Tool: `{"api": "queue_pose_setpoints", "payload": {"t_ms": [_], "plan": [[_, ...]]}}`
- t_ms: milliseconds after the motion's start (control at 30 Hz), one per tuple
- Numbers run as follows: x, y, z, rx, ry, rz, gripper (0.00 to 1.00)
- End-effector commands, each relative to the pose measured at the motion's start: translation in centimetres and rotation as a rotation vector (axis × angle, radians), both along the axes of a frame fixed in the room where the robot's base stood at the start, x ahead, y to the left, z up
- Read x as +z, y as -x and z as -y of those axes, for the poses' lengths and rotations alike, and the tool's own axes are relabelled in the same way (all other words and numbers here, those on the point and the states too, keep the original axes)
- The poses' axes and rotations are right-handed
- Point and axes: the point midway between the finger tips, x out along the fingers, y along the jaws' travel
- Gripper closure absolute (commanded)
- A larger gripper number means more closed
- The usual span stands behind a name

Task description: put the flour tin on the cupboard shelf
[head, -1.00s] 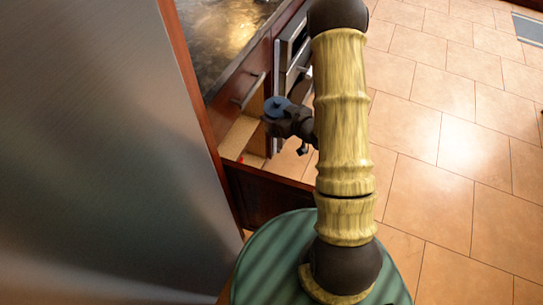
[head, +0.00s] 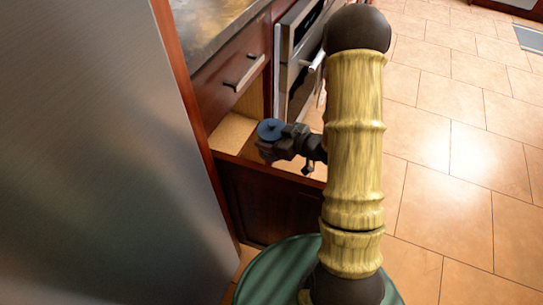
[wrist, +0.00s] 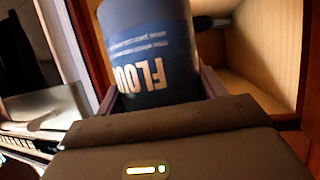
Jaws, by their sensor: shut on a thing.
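The flour tin (wrist: 150,45) is a dark blue can with white lettering, seen upside down in the wrist view. My gripper (wrist: 161,90) is shut on it, one finger on each side. In the head view the tin's blue top (head: 270,128) shows at the mouth of the open cupboard, and my gripper (head: 272,146) holds it from the right. The cupboard shelf (head: 232,132) is a pale wood surface left of the tin. The cupboard's pale interior (wrist: 270,45) also shows right of the tin in the wrist view. I cannot tell whether the tin touches the shelf.
The open dark wood door (head: 268,205) stands below my gripper. A drawer front with a handle (head: 244,74) is above the cupboard. A steel-fronted appliance (head: 297,60) stands beyond it. A tall metal panel (head: 110,160) fills the left. Tiled floor (head: 465,170) is clear on the right.

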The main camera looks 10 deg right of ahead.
Motion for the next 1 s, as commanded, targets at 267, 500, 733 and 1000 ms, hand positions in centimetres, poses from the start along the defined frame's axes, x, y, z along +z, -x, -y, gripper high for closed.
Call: {"api": "queue_pose_setpoints", "payload": {"t_ms": [267,500,733,1000], "plan": [[-3.9,1.0,-0.3,0.07,0.001,0.002,0.56],[-4.0,1.2,-0.4,0.089,-0.001,0.001,0.56],[-4.0,1.2,-0.5,0.09,0.0,0.001,0.56],[-4.0,0.6,-1.3,0.09,0.0,0.002,0.56]]}}
